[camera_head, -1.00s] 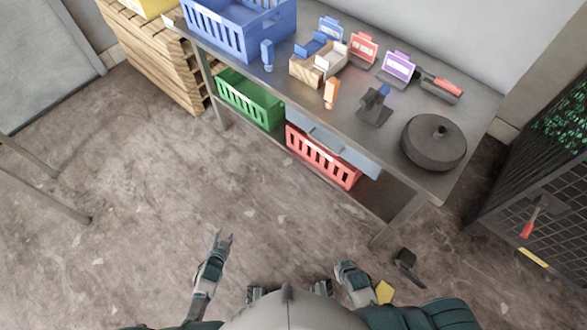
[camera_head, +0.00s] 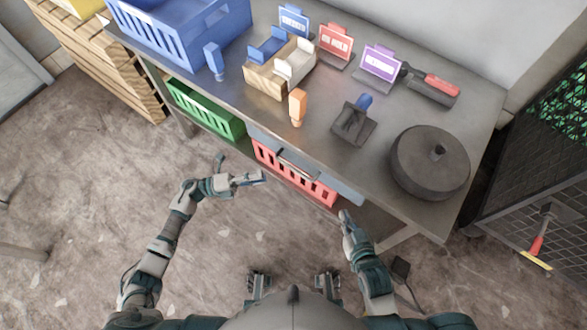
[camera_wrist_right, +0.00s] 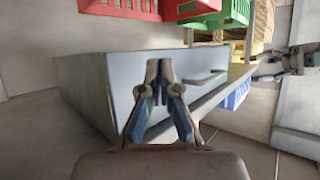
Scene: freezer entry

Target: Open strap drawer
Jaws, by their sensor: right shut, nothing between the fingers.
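The blue-grey drawer (camera_head: 345,190) sits under the tabletop of the grey workbench (camera_head: 300,135). It looks closed in the head view. Its bar handle (camera_head: 297,163) is on the front face; the handle (camera_wrist_right: 205,78) and drawer front (camera_wrist_right: 125,75) also show in the right wrist view, which looks upside down. My right gripper (camera_head: 345,215) is shut and empty, in front of the drawer's right part and apart from the handle. Its fingertips (camera_wrist_right: 159,70) point at the drawer. My left gripper (camera_head: 258,177) is in front of the bench, near the handle's left side; its opening is unclear.
On the bench stand a blue crate (camera_head: 165,40), a wooden box (camera_head: 262,82), an orange bottle (camera_head: 297,108) and a dark round container (camera_head: 430,165). A mesh cage (camera_head: 525,190) stands right.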

